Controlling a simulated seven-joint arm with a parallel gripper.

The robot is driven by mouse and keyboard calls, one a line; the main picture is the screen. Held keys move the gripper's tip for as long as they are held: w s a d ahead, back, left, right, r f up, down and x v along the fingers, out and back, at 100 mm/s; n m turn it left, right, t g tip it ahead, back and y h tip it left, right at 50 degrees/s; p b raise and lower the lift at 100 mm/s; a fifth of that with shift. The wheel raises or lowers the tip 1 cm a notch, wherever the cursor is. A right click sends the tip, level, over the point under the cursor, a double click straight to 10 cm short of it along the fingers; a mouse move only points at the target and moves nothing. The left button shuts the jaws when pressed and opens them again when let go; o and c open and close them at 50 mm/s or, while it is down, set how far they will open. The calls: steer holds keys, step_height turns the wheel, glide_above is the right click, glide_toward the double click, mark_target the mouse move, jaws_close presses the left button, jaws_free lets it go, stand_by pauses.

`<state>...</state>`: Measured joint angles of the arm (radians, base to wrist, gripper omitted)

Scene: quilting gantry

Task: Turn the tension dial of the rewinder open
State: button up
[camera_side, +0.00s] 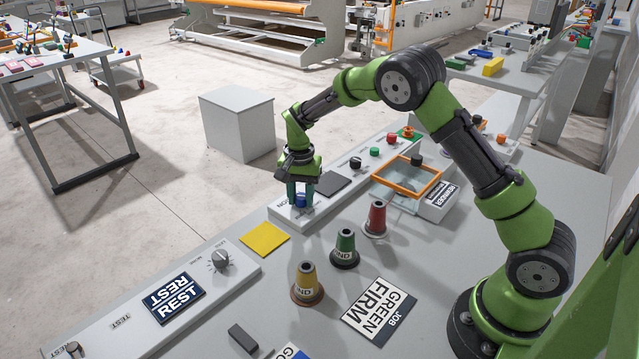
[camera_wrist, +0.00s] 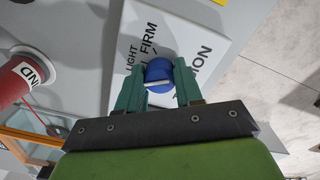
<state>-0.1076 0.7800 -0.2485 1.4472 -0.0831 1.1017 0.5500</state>
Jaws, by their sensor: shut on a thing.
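The blue tension dial (camera_side: 301,201) sits on a light panel (camera_side: 284,213) in the side view, mostly hidden by my fingers. In the wrist view the dial (camera_wrist: 159,73) shows from above with a white pointer bar across it. Around it the panel (camera_wrist: 186,28) carries the words LIGHT, FIRM and part of TENSION. My gripper (camera_side: 301,192) points down, with its teal fingers on either side of the dial. It is shut on the dial, also in the wrist view (camera_wrist: 159,82). A sign at the orange-framed clear box appears to read REWINDER (camera_side: 441,195).
Green (camera_side: 345,248), red (camera_side: 375,219) and yellow (camera_side: 307,284) cones stand in front of the panel. An orange-framed clear cover (camera_side: 407,178) is to the right. A yellow pad (camera_side: 264,239) and a grey knob (camera_side: 219,259) are to the left.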

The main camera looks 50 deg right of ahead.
mark_target(301, 197)
steer(key=shift+n, duration=1.5)
steer(key=o, duration=1)
steer(key=shift+o, duration=0.2)
steer(key=shift+r, duration=0.1)
step_height(301, 197, up, 17)
